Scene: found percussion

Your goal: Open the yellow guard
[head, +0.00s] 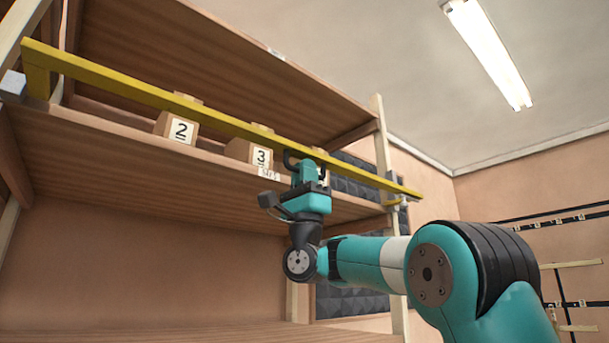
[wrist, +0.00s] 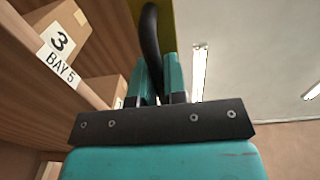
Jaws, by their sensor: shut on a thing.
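The yellow guard (head: 215,122) is a long bar across the front of a wooden shelf in the head view. Its left end meets a bracket at the left post, and its right end reaches the right post near a small grey fitting (head: 397,202). My gripper (head: 301,165) is shut on the guard's black handle (head: 290,158), towards the right part of the bar. In the wrist view the dark curved handle (wrist: 150,45) stands between the fingers, with a strip of the yellow guard (wrist: 166,25) behind it.
Wooden blocks labelled 2 (head: 180,130) and 3 (head: 259,155) sit on the shelf (head: 120,165) behind the bar. The shelf's right post (head: 380,140) stands close to my arm. Open room lies to the right, before a wall with rails (head: 560,220).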

